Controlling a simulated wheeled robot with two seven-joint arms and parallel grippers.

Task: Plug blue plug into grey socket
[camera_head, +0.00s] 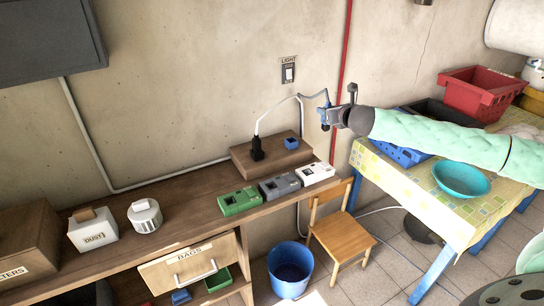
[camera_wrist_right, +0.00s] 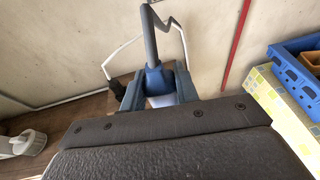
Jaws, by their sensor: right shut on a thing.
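My right gripper (camera_head: 325,117) is shut on the blue plug (camera_wrist_right: 155,79), up in the air in front of the wall, above and right of the wooden block. In the right wrist view the plug sits between the fingers (camera_wrist_right: 157,92), with a bent grey cord rising from its top. The grey socket (camera_head: 279,187) is a box on the shelf, between a green box (camera_head: 240,201) and a white box (camera_head: 315,173). It is below and left of the gripper, apart from the plug. My left gripper is not in view.
A wooden block (camera_head: 243,165) behind the boxes carries a black plug (camera_head: 257,149) with a white cord and a small blue piece (camera_head: 291,143). A chair (camera_head: 340,236) and blue bucket (camera_head: 290,270) stand below. A table with crates and a bowl (camera_head: 461,179) is at right.

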